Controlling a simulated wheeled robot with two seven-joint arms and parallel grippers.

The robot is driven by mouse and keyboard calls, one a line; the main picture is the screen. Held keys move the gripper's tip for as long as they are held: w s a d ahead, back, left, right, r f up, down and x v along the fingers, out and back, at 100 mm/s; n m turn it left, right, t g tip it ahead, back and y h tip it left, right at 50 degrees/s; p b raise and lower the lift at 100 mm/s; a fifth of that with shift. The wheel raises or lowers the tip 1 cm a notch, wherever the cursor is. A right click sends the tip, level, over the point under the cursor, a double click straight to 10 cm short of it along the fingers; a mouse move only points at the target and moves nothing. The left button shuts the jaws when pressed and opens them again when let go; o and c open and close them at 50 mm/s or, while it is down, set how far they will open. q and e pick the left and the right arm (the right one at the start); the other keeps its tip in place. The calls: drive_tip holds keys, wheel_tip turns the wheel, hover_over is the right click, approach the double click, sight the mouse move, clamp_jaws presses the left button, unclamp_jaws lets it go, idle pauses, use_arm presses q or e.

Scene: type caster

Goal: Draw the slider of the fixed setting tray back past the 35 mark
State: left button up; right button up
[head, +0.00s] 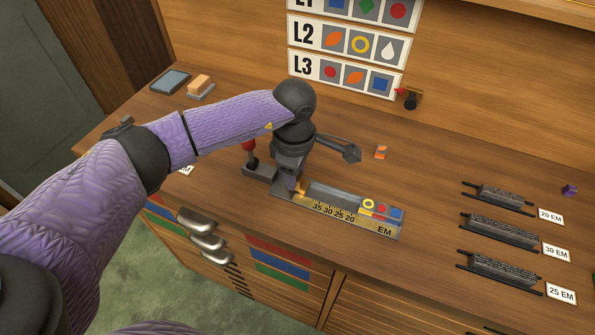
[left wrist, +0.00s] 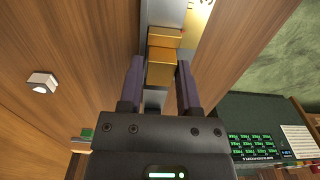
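The setting tray (head: 345,207) is a long grey metal channel on the bench, with a brass scale reading 35, 30, 25, 20 from left to right and an EM label. Its brass slider (head: 300,187) is near the tray's left end, around or left of the 35 mark, partly hidden by my gripper. My left gripper (head: 293,184) points down over this end. In the left wrist view, its two fingers (left wrist: 160,84) stand apart on either side of the slider (left wrist: 161,72), with narrow gaps seeming to show. My right gripper is not in view.
Colored type pieces (head: 381,209) lie in the tray's right end. A red-knobbed lever (head: 249,147) stands close left of my gripper. Dark type racks (head: 499,232) with EM cards are at right. An orange-marked piece (head: 381,152) lies behind the tray. Bench between is clear.

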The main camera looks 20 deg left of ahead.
use_arm(q)
drive_tip(key=shift+o, duration=1.4)
wheel_tip(320, 180, up, 10)
drive_tip(key=p, duration=0.1)
drive_tip(key=shift+p, duration=0.35)
